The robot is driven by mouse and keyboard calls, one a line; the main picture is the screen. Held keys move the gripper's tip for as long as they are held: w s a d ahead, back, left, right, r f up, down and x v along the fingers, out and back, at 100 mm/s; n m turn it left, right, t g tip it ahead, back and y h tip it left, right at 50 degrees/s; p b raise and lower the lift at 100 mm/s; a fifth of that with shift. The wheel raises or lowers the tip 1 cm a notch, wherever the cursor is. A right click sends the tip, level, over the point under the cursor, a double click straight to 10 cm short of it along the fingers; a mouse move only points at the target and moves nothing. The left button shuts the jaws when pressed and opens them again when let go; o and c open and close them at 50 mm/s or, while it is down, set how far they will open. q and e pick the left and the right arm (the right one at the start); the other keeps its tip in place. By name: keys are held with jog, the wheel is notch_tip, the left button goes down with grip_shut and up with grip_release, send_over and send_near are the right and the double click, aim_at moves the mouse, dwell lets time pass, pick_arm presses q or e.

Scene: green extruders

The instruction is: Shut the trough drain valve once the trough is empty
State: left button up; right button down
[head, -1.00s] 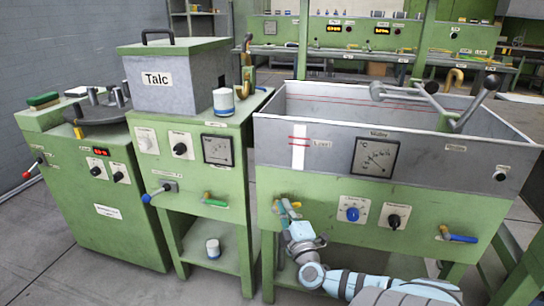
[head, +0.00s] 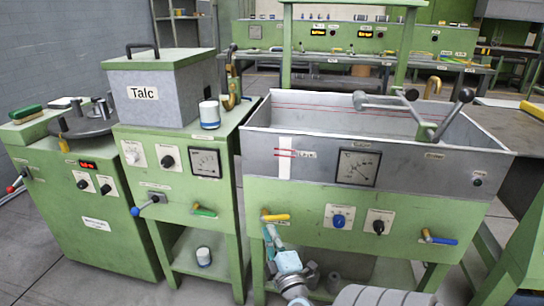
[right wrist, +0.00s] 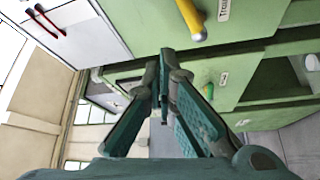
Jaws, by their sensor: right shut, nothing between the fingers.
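The grey metal trough (head: 400,165) stands on a green cabinet at centre right; its visible inner wall is bare grey with red lines, and its floor is hidden. A level strip (head: 285,158) with red marks is on its front. A yellow valve handle (head: 275,217) on the cabinet's lower left lies about level. In the right wrist view the yellow handle (right wrist: 190,20) sits beside a label starting "Trou". My right gripper (head: 271,236) is shut and empty just below the handle, apart from it; its fingertips meet in the right wrist view (right wrist: 167,55). My left gripper is out of view.
A blue-handled valve (head: 440,239) is at the cabinet's right. A blue knob (head: 339,220) and a black knob (head: 379,226) sit between. The Talc box (head: 155,92) and a green-handled valve (head: 204,211) are on the left stand.

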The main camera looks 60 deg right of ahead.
jog(key=shift+s+a+f, duration=0.35)
jog(key=shift+a+f, duration=0.05)
jog(key=shift+a, duration=0.2)
jog(key=shift+s+a+f, duration=0.35)
jog(key=shift+a+f, duration=0.05)
jog(key=shift+a, duration=0.2)
